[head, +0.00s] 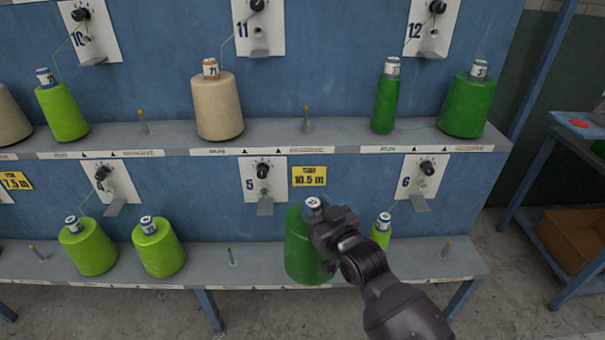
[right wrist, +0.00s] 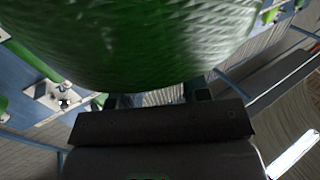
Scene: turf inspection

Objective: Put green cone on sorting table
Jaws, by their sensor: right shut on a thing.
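A large dark green cone (head: 302,248) of yarn is at the lower shelf, below the dial marked 5. My right gripper (head: 322,222) is shut on this cone near its top, covering part of its right side. In the right wrist view the green cone (right wrist: 140,40) fills the upper part, close against the gripper. Whether its base touches the shelf I cannot tell. A table (head: 545,150) at the right edge, partly cut off, may be the sorting table. My left gripper is not in view.
The lower shelf (head: 215,262) also bears light green cones (head: 88,247), one of them (head: 381,230) just right of my gripper. The upper shelf (head: 280,135) holds beige and dark green cones (head: 466,105). An orange-brown box (head: 575,235) sits under the right table. Floor shows between shelf and table.

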